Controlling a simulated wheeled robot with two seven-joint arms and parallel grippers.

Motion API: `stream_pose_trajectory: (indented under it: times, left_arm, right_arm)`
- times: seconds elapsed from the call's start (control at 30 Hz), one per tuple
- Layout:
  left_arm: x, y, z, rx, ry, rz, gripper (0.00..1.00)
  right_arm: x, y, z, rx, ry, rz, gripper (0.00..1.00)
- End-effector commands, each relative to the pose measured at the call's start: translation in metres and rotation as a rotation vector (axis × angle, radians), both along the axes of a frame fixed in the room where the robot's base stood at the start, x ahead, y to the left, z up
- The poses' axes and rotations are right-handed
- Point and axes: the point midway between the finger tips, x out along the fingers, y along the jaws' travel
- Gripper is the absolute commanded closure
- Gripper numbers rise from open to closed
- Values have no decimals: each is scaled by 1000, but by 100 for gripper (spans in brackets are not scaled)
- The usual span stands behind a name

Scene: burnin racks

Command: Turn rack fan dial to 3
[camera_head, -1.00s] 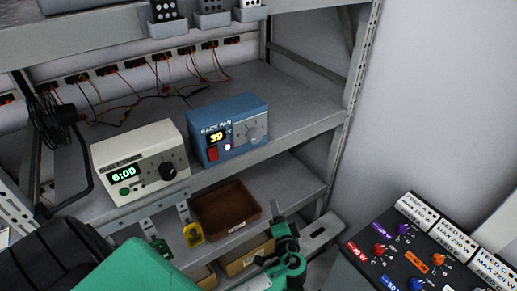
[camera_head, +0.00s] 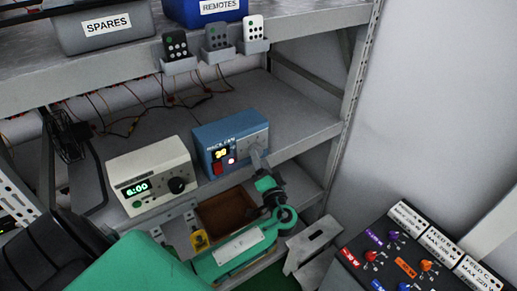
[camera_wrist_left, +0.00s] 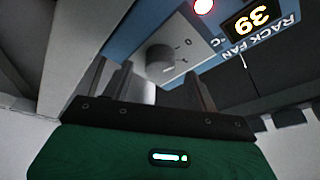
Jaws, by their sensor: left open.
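The blue rack fan box (camera_head: 210,138) stands on the middle shelf, its yellow display (camera_head: 221,153) reading 39, with a red switch and a round lamp beside it. It also shows upside down in the left wrist view. The grey fan dial (camera_wrist_left: 160,62) sits on a pale plate with marks around it; in the head view the gripper largely hides it. My left gripper (camera_head: 257,158) is in front of the dial plate. In the left wrist view its open fingers (camera_wrist_left: 153,80) stand either side of the dial, apparently without touching it. My right gripper is not in view.
A cream box (camera_head: 150,172) with a 6:00 display and black knob stands left of the fan box. A brown tray (camera_head: 212,222) lies below. Remotes in holders (camera_head: 217,42) hang from the upper shelf. A dark panel (camera_head: 365,255) with coloured knobs is at right.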

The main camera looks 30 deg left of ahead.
Motion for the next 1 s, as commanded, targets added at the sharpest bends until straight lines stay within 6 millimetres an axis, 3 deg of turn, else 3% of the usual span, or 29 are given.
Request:
stream_pose_trajectory:
  times: [0.2, 0.57, 0.8, 1.0]
  left_arm:
    - [13, 17, 6, 1, 1, -1, 41]
    - [16, 20, 5, -1, 1, -1, 41]
    - [16, 20, 5, -1, 1, -1, 86]
    - [15, 20, 5, 3, 11, -1, 86]
  right_arm:
    - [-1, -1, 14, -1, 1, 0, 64]
    - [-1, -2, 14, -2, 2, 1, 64]
    - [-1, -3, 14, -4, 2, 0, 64]
    - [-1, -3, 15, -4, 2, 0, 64]
